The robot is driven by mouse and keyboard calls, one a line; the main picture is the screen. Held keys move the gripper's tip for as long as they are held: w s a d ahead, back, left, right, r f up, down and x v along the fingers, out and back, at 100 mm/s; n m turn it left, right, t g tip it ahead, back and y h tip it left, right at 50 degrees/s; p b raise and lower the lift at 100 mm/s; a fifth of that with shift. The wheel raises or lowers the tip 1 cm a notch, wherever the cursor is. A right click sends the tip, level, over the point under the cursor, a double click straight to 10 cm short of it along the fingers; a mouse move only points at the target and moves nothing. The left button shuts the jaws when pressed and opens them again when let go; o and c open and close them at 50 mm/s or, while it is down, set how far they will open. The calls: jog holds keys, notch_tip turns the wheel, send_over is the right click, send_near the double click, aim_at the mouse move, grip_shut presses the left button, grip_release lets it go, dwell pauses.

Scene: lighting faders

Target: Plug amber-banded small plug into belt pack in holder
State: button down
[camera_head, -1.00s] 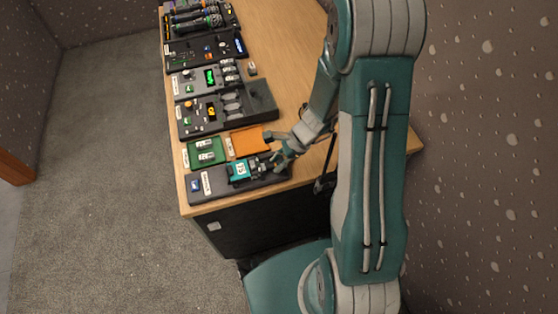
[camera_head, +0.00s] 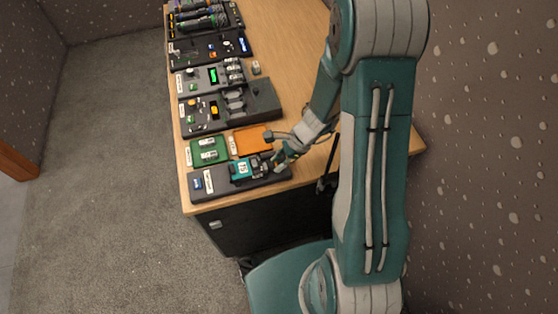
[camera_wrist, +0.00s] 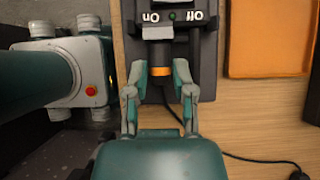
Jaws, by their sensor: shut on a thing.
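The belt pack (camera_head: 243,168) is a teal and dark box with a white label, lying in its dark grey holder (camera_head: 222,187) at the near end of the table. In the wrist view its end with On and Off marks (camera_wrist: 175,15) shows at the top. My gripper (camera_wrist: 160,75) is shut on the amber-banded small plug (camera_wrist: 160,71), a dark cylinder with an orange ring. The plug points at the belt pack's end, in line with a grey fitting there. I cannot tell how deep it sits. My gripper also shows at the pack's right end in the head view (camera_head: 277,161).
An orange tray (camera_head: 252,141) and a green tray (camera_head: 208,151) with small light plugs lie just behind the holder. More dark equipment trays (camera_head: 262,100) line the table's left side. A dark cable (camera_wrist: 250,159) lies on bare wood at right in the wrist view.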

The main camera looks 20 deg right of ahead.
dwell(0.4)
jog(key=shift+c, duration=1.9)
grip_release()
jog(key=shift+a, duration=0.1)
jog(key=shift+r, duration=0.1)
jog(key=v, duration=1.1)
jog(key=shift+d+r, duration=0.25)
jog(key=shift+d, duration=0.05)
jog(key=s+a+r+n+t+h, duration=0.2)
jog(key=s+r+n+h, duration=0.1)
jog(key=s+r+n, duration=0.4)
jog(key=s+a+r+n+t+h, duration=0.2)
jog(key=s+r+n, duration=0.5)
jog(key=r+n, duration=0.4)
notch_tip(320, 180, up, 3)
jog(key=shift+a+f+t+h, duration=0.2)
jog(key=shift+a+t+h, duration=0.05)
jog(key=shift+t+h, duration=0.6)
